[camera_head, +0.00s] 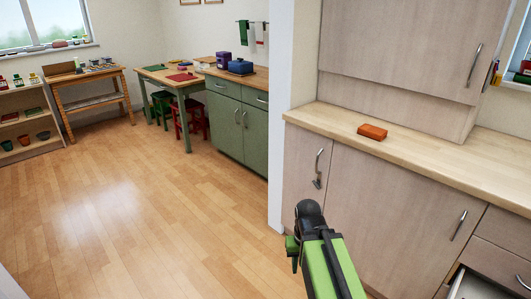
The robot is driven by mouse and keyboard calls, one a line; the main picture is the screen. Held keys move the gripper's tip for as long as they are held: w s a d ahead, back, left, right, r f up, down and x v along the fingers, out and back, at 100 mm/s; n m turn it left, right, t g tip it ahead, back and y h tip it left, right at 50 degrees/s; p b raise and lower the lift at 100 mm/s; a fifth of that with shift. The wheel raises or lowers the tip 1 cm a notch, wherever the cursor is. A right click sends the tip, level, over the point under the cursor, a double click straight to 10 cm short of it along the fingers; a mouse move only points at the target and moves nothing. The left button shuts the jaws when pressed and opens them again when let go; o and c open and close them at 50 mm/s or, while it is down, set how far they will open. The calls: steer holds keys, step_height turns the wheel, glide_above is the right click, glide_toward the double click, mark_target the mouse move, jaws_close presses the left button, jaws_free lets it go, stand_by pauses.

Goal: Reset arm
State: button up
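My arm, green and black, rises from the bottom of the head view, with its dark rounded joint at the top. My gripper (292,252) seems to be the small green and dark part at the left of that joint. It is seen from behind and its fingers are too small and hidden to tell open from shut. It is in front of the pale cabinet doors, over the wooden floor, and I see nothing held in it.
A wooden counter (440,150) with an orange block (372,132) stands at right above pale cabinets (375,205). An open drawer (485,285) is at bottom right. A white wall edge (287,100) divides the rooms. The wooden floor (130,205) at left is clear.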

step_height(320, 180, up, 20)
steer(key=p, duration=1.7)
steer(key=shift+r, duration=0.2)
